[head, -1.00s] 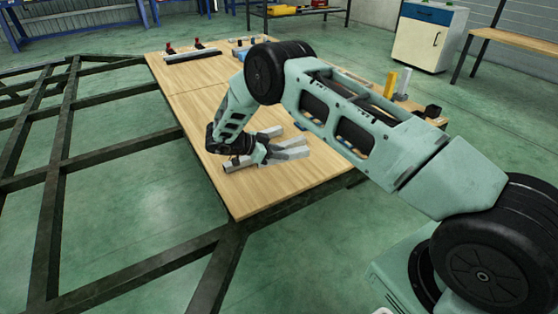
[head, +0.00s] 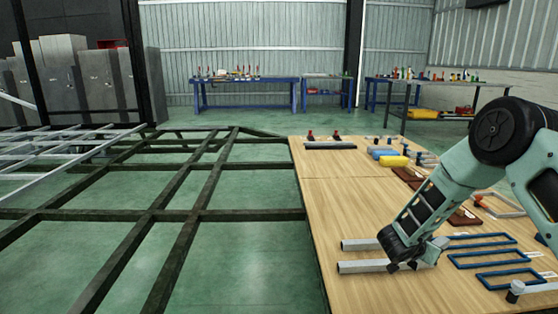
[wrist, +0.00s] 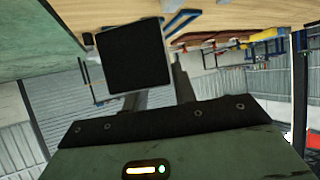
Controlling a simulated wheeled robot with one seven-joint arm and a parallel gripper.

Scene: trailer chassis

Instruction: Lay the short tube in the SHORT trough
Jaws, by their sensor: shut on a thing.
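Two grey square tubes lie close together, roughly parallel, on the wooden table in the head view: a rear one (head: 361,244) and a front one (head: 362,267). My gripper (head: 406,264) points down at the right part of the front tube and appears shut on it; the arm hides the contact. I cannot tell from these views which tube is the short one. Blue rectangular outlines (head: 483,259) lie to the right of my gripper; no trough can be made out for certain.
The wooden table (head: 335,205) has clear room left of and behind my gripper. A dark chassis frame (head: 195,213) stands at the left.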

